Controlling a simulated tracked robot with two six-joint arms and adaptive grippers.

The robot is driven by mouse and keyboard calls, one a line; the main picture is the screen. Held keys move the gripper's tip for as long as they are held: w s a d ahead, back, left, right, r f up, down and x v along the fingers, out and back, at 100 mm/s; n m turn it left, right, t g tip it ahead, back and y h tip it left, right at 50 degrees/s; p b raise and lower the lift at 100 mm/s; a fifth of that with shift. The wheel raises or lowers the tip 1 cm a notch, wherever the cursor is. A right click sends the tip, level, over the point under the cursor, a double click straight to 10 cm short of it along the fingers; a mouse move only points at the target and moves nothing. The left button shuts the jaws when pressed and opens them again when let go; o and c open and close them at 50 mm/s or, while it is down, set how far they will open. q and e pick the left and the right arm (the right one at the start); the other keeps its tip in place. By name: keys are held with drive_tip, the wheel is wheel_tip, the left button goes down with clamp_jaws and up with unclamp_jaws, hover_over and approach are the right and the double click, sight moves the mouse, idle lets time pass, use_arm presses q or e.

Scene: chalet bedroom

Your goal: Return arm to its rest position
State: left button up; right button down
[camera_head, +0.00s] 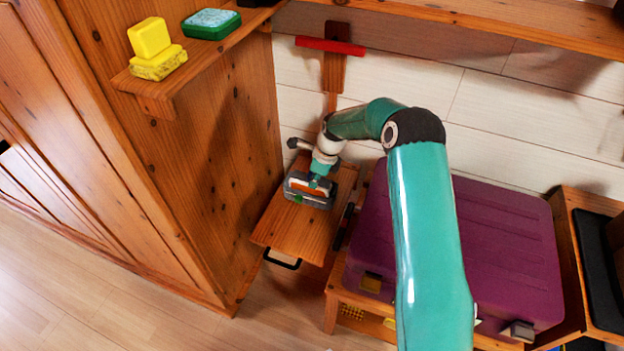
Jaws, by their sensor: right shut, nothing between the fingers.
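My right arm (430,240), teal with dark joints, comes in from the bottom right and bends over to the left. Its gripper (312,184) is shut and empty. It is over the small wooden stand (285,228), which has a black handle on its front. A grey piece with an orange middle (308,190) shows at the gripper's end; I cannot tell if it is a separate object on the stand, or whether the gripper touches it. My left gripper is not in view.
A purple suitcase (510,240) lies on a wooden bench right of the stand. A wooden cabinet (130,150) stands left. Its shelf holds yellow blocks (150,38) and a green tin (211,24). A red bar (330,46) is on the wall. The floor (60,290) at bottom left is clear.

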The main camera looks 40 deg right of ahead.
drive_tip(key=s+a+n+g+y+p, duration=0.1)
drive_tip(key=s+a+n+p, duration=0.2)
drive_tip(key=a, duration=0.5)
drive_tip(key=s+a+n+g+y+p, duration=0.15)
drive_tip(key=s+a+p, duration=0.3)
drive_tip(key=a, duration=0.45)
drive_tip(key=s+a+f+n+p, duration=0.1)
drive_tip(key=s+a+n, duration=0.4)
drive_tip(key=s+n, duration=0.4)
drive_tip(key=s+a+n, duration=0.6)
drive_tip(key=s+n, duration=0.4)
drive_tip(key=n, duration=0.3)
drive_tip(key=shift+a+f+t+p, duration=0.25)
drive_tip(key=shift+f+t+p, duration=0.1)
